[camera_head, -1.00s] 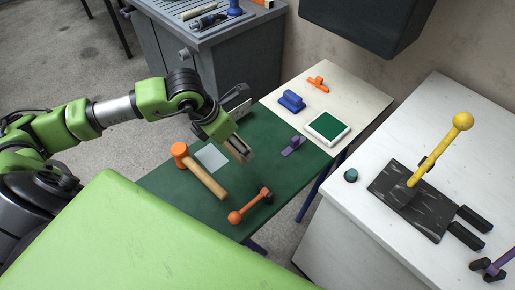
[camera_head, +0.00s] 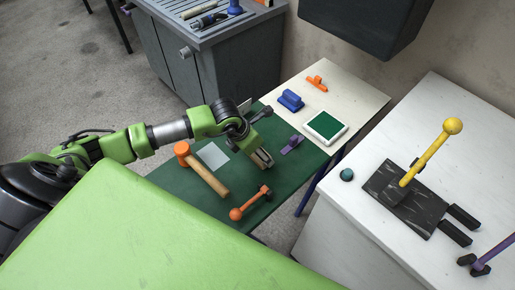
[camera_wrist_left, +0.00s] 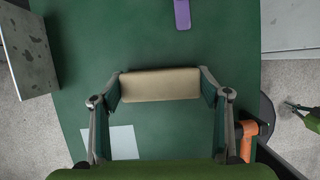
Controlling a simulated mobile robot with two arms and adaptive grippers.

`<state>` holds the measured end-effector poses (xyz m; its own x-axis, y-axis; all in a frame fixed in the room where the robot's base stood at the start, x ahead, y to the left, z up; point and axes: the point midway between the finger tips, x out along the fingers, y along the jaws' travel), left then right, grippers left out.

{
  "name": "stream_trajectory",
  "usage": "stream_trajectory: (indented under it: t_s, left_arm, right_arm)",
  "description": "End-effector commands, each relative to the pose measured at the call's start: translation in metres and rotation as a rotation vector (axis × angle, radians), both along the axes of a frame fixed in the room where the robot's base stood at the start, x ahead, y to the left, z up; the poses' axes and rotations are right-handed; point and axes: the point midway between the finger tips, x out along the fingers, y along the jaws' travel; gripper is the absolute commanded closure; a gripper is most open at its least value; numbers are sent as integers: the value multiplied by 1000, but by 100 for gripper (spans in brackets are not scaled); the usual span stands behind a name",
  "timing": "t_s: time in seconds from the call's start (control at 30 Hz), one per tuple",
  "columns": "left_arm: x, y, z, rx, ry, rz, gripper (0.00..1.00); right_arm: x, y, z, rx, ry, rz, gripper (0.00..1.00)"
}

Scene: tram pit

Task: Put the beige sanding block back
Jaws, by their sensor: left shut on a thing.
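The beige sanding block (camera_wrist_left: 160,85) is between the two fingers of my left gripper (camera_wrist_left: 160,90), which is shut on its two ends. In the head view my left gripper (camera_head: 262,159) is over the green part of the bench (camera_head: 188,184), with the block mostly hidden by the fingers. Whether the block touches the bench I cannot tell. A pale square patch (camera_head: 213,155) on the green surface lies left of the gripper; it also shows at lower left in the left wrist view (camera_wrist_left: 124,142).
An orange-headed mallet (camera_head: 209,178) and a dark tool with orange ends (camera_head: 250,204) lie close to the gripper. A purple tool (camera_head: 292,145) is just to its right. A blue block (camera_head: 290,100), an orange tool (camera_head: 316,83) and a green-topped white pad (camera_head: 325,127) are on the bench's white end.

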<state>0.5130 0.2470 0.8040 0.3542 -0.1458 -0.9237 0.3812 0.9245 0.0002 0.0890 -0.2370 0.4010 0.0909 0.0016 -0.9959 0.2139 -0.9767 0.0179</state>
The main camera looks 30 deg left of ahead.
Motion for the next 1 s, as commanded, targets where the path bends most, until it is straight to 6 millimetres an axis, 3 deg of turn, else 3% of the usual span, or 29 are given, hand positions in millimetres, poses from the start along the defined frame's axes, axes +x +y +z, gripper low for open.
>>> stream_trajectory:
  t_s: [0.23,0.27,0.3,0.77,1.0]
  left_arm:
    - [0,0,-5,0,0,0,51]
    - [0,0,-3,0,0,0,23]
    - [0,0,-3,0,0,0,14]
    - [0,0,-2,-1,0,1,14]
    - [-16,11,26,3,-2,-2,14]
  right_arm:
    - [0,0,-6,0,0,0,100]
    - [0,0,-4,0,0,0,100]
    - [0,0,-4,0,0,0,100]
    - [1,3,1,3,0,-2,100]
    - [1,3,-17,4,-1,-2,100]
